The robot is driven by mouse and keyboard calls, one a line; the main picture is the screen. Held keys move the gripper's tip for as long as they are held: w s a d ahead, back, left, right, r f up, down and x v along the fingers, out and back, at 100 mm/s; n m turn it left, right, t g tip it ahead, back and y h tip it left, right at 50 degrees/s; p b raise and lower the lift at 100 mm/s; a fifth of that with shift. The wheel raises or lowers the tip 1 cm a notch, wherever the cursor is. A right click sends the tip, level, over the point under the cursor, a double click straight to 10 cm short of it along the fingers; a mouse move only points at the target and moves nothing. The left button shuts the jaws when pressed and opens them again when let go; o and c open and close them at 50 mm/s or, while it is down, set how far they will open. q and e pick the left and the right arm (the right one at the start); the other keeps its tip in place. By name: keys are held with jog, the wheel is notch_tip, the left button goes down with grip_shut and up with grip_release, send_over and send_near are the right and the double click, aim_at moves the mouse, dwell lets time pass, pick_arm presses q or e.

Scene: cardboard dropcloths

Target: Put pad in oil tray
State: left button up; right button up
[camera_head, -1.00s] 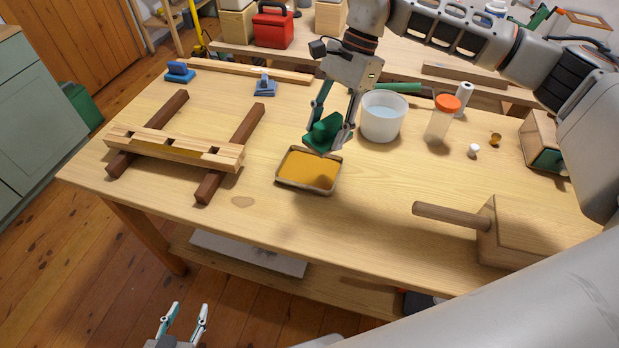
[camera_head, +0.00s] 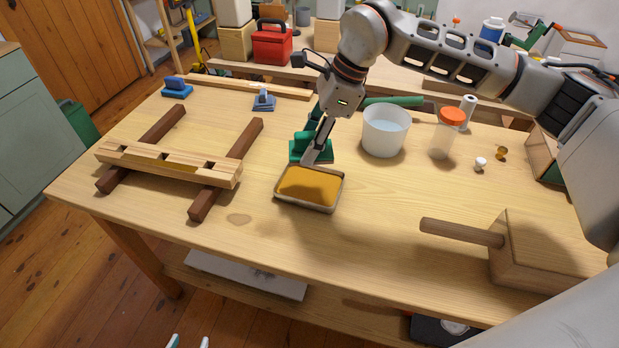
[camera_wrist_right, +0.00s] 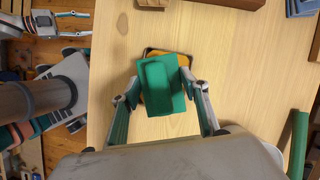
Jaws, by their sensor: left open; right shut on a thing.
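My right gripper (camera_head: 316,150) is shut on the green pad (camera_head: 300,146). In the head view the pad shows just behind the far edge of the oil tray (camera_head: 281,196), a shallow metal tray with an amber-orange filling. The pad looks about level, and its height above the table is hard to tell. In the right wrist view the pad (camera_wrist_right: 160,86) sits between both fingers and covers most of the tray (camera_wrist_right: 183,58). My left gripper (camera_head: 188,342) shows only its fingertips at the bottom edge, open and empty, away from the table.
A white tub (camera_head: 384,131) and a jar with an orange lid (camera_head: 441,139) stand right of the tray. A wooden mallet (camera_head: 540,250) lies at the front right. A slotted wooden piece (camera_head: 165,165) rests on two dark bars at left. Table around the tray's front is clear.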

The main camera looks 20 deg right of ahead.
aim_at(331, 148)
notch_tip(331, 148, down, 11)
jog(key=shift+r, duration=0.1)
dwell(0.4)
jog(key=shift+f, duration=0.2)
jog(key=o, duration=0.8)
jog(key=shift+r, duration=0.1)
jog(key=v, duration=1.1)
jog(key=shift+d+r, duration=0.15)
jog(key=shift+r, duration=0.4)
